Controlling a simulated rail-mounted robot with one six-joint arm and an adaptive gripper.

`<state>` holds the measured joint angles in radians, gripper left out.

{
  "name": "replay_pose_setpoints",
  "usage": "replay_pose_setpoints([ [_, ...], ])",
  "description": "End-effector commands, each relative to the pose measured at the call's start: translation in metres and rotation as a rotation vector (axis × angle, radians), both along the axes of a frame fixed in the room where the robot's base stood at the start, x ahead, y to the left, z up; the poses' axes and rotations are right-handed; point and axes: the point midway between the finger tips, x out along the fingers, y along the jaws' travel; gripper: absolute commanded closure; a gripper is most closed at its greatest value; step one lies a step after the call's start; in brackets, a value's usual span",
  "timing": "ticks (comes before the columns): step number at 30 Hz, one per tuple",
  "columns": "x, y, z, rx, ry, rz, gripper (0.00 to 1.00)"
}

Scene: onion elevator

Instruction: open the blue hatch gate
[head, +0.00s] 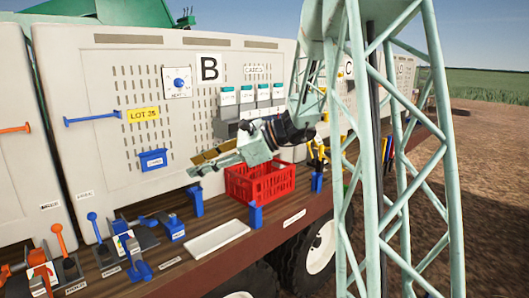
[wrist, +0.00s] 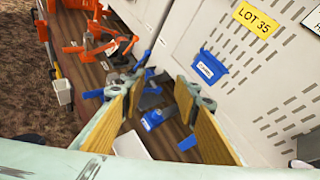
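Several blue parts show in the head view, and I cannot tell for sure which is the hatch gate. A blue bar handle (head: 93,119) is on the pale panel. A blue lever (head: 92,217) stands upright on the deck below it, and a low blue handle piece (head: 135,256) is nearer the deck's front edge. A blue fitting (head: 174,228) lies to their right; a blue fitting also shows between my fingers in the wrist view (wrist: 152,119). My gripper (head: 196,164) is open and empty, above the deck and apart from these parts. Its yellow-padded fingers show in the wrist view (wrist: 160,86).
A red crate (head: 260,184) is on the deck below and right of my gripper. A blue bin (head: 153,160) hangs on the panel. Blue posts (head: 196,201) line the deck. An orange lever (head: 58,237) stands left. A pale tray (head: 217,237) lies in front.

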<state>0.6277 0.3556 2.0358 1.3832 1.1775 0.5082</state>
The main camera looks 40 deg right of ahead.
Motion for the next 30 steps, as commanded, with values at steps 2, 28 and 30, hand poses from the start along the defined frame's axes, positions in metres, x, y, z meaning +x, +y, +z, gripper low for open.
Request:
replay_pose_setpoints([
  [2, 0.013, -0.024, -0.004, 0.047, 0.006, -0.051, 0.71],
  [28, 0.088, -0.317, -0.066, 0.550, -0.039, -0.593, 0.71],
  [30, 0.088, -0.343, -0.073, 0.590, -0.048, -0.636, 0.71],
])
